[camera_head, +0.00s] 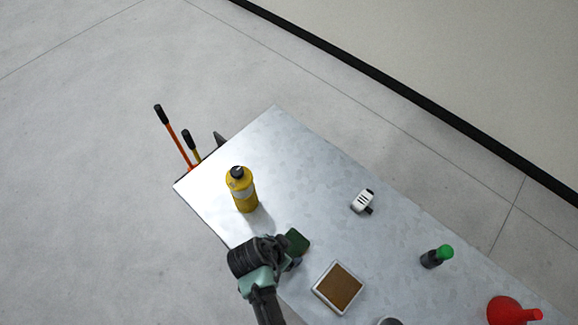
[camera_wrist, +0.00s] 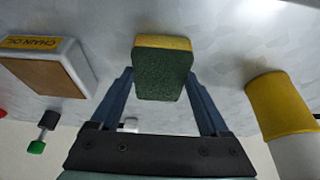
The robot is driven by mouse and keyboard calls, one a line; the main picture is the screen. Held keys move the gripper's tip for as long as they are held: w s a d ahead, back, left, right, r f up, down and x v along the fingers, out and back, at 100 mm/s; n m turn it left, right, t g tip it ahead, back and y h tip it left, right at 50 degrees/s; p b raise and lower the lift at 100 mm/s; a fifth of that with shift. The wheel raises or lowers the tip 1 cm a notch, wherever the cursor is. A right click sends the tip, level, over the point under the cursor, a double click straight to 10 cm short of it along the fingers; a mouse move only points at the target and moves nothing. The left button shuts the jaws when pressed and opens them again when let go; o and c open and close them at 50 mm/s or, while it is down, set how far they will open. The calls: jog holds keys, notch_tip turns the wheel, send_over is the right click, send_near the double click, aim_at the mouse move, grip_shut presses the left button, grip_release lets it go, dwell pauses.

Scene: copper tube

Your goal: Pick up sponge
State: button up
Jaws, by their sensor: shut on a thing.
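A sponge, green on one broad face with a yellow layer, shows in the wrist view (camera_wrist: 163,72) between the two fingers of my gripper (camera_wrist: 163,85). The fingers are shut on its sides. In the head view the dark green sponge (camera_head: 296,241) sticks out past my gripper (camera_head: 290,255), near the table's front edge. My wrist hides part of the gripper there. I cannot tell whether the sponge touches the table.
On the metal table (camera_head: 300,160) a yellow bottle (camera_head: 241,190) stands at left. A brown-filled tray (camera_head: 338,287) lies right of my gripper. A white device (camera_head: 362,200), green-capped bottle (camera_head: 437,256) and red funnel (camera_head: 512,311) are farther right. The table's far corner is clear.

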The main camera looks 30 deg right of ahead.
jog(key=shift+r, duration=0.1)
notch_tip(320, 180, up, 10)
dwell(0.4)
jog(key=o, duration=0.7)
jog(key=c, duration=0.6)
